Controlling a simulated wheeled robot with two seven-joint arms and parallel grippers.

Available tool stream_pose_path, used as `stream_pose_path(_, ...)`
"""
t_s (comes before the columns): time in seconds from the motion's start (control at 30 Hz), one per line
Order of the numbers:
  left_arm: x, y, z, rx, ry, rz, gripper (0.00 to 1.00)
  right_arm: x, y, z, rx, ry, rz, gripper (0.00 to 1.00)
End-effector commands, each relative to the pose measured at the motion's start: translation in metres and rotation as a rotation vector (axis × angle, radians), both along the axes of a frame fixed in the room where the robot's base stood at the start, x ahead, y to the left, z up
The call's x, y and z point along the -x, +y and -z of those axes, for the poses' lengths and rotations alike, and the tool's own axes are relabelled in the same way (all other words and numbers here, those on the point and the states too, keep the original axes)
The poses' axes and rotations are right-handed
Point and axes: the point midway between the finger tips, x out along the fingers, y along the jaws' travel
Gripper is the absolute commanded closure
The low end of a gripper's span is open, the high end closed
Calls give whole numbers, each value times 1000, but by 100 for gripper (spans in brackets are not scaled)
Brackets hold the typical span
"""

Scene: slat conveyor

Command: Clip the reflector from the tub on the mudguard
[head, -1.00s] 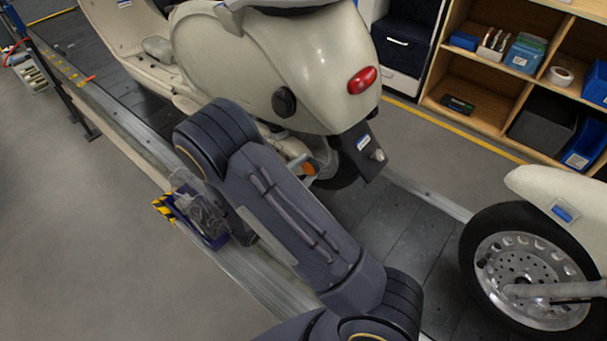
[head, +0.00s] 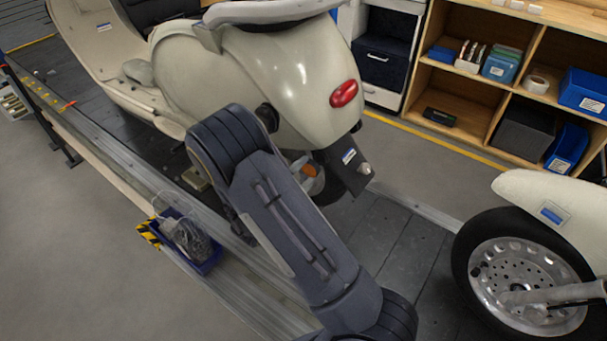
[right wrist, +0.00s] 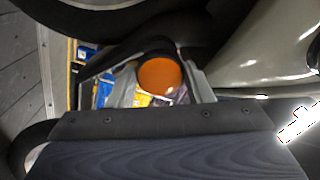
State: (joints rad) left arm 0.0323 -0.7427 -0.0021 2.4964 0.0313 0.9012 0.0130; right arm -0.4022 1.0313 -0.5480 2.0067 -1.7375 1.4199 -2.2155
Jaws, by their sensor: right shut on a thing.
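The round orange reflector (right wrist: 160,76) is held between the fingertips of my right gripper (right wrist: 158,88) in the right wrist view. In the head view the reflector (head: 308,171) shows as a small orange patch beside my arm, just left of the dark rear mudguard (head: 346,178) with its white and blue label. Whether reflector and mudguard touch cannot be told. My arm hides most of the right gripper in the head view. The blue tub (head: 207,266) holds clear bags and sits on the conveyor's near edge. My left gripper is out of view.
The cream scooter (head: 270,75) with a red tail light (head: 344,93) stands on the slat conveyor (head: 395,235). Another scooter's front wheel (head: 520,275) is at the right. Wooden shelves (head: 470,80) with blue bins stand behind.

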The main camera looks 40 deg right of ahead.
Motion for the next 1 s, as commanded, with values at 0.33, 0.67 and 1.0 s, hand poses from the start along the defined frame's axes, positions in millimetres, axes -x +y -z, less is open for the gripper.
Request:
stream_pose_path(0.33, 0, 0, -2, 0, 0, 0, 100, 0, 0, 0, 0, 0, 0, 75)
stream_pose_path(0.67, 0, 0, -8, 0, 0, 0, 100, -2, 1, 0, 0, 0, 0, 75)
stream_pose_path(1.0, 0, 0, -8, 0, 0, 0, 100, -2, 1, 1, 0, 0, 0, 75)
